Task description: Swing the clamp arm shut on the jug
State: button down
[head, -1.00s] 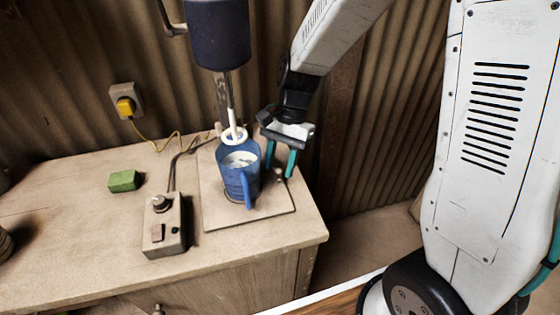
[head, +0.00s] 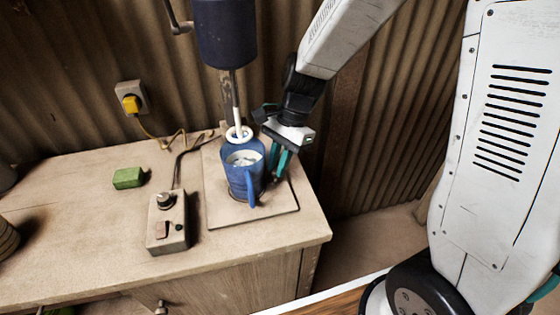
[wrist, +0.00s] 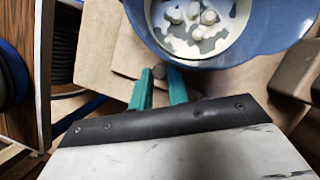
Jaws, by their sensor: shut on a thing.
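The blue jug (head: 241,178) stands upright on a square base board, with white, lumpy contents. Its handle faces the front. The clamp arm (head: 276,181) shows only as a small dark piece with an upright peg close at the jug's right side; most of it is hidden. My gripper (head: 279,170) reaches down on the jug's right, its teal fingers shut on the clamp arm's peg. In the wrist view, the round dark peg top (wrist: 172,77) sits at the fingertips (wrist: 160,82), beside the jug's rim (wrist: 235,58).
A dark cylindrical motor head (head: 222,32) hangs above, its shaft and white ring (head: 238,133) at the jug's back rim. A switch box (head: 166,225) and green block (head: 128,178) lie to the left on the bench (head: 80,215). The corrugated wall is close behind.

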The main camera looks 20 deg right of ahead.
jog(key=c, duration=1.3)
grip_release()
jog(key=shift+c, duration=0.2)
jog(key=v, duration=0.7)
jog(key=shift+d+r, duration=0.15)
jog(key=shift+r, duration=0.2)
jog(key=shift+w, duration=0.1)
jog(key=shift+c, duration=0.3)
